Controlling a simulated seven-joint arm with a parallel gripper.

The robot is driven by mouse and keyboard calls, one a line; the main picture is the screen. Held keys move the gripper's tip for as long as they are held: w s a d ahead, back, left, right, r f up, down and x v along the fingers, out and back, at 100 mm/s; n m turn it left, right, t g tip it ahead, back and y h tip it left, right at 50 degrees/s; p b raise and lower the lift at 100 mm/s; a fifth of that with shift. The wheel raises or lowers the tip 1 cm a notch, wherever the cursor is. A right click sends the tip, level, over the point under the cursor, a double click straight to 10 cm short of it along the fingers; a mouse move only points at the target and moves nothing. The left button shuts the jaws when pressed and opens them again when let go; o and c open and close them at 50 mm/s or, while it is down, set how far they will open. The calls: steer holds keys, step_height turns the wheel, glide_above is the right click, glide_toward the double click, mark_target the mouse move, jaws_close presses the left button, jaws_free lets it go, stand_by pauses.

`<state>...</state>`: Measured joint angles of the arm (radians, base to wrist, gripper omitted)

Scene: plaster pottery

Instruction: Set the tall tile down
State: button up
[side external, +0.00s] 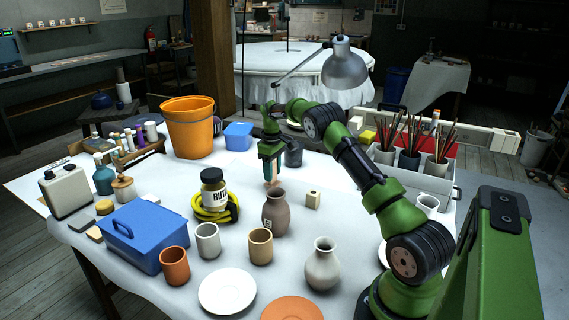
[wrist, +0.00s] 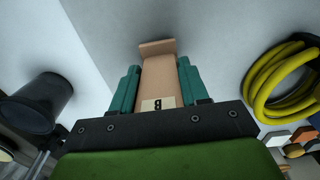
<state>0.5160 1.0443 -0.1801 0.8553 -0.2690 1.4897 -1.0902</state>
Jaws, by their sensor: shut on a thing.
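The tall tile (wrist: 158,82) is a flat tan piece with a pale label marked "B", seen between my fingers in the wrist view. My gripper (wrist: 158,88) is shut on it, with a teal finger on each side. In the side external view my gripper (side external: 270,168) points down behind the brown vase (side external: 276,214). Only a small part of the tile (side external: 273,181) shows below the fingers there. The vase is close in front of its lower end. I cannot tell whether the tile touches the table.
A dark pot (side external: 293,154) stands right behind my gripper. A yellow coil (side external: 213,212) with a jar (side external: 213,187) lies to the left. A small pale block (side external: 313,199) sits to the right. The white tabletop (side external: 345,215) is bare around the block.

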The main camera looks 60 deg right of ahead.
steer(key=shift+f, duration=0.75)
steer(key=shift+f, duration=0.1)
steer(key=o, duration=1.1)
